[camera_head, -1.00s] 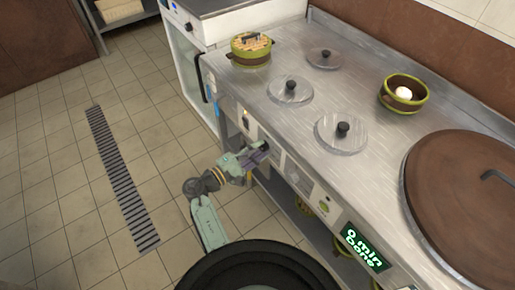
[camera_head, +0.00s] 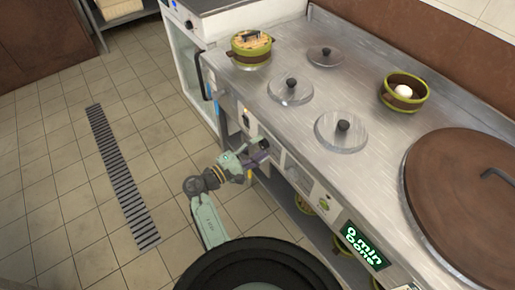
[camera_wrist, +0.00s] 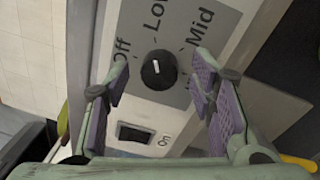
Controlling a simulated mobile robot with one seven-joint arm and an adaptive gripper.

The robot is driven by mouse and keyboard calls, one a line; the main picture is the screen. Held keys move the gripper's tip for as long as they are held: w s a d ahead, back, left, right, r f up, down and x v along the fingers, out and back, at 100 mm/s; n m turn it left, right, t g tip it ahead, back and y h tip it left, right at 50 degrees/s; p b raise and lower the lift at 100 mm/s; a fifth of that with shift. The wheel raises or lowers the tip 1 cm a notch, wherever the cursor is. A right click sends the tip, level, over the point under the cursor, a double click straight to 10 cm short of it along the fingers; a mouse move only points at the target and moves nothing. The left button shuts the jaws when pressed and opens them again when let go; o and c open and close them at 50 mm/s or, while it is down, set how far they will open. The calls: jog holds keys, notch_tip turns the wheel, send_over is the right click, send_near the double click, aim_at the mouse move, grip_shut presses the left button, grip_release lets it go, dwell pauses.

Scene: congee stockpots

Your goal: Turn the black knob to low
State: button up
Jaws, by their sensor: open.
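The black knob (camera_wrist: 158,70) sits on a grey dial plate in the wrist view, with "Off" to its left, "Low" above and "Mid" at upper right. Its white mark points up, tilted slightly left, roughly toward "Low". My gripper (camera_wrist: 162,78) is open, with a purple-padded finger on each side of the knob and a clear gap to both. In the head view my gripper (camera_head: 257,158) is at the counter's front panel, just short of the small dark knob (camera_head: 264,144).
A rocker switch (camera_wrist: 134,133) marked "On" lies below the knob. The steel counter (camera_head: 265,110) holds several lids, a bowl with an egg (camera_head: 404,92) and a large brown lid (camera_head: 460,190). A green display (camera_head: 364,246) is on the front panel. The tiled floor left is clear.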

jog(key=shift+s+a, duration=0.1)
jog(key=v, duration=1.1)
jog(key=shift+s+a, duration=0.2)
jog(key=shift+a, duration=0.15)
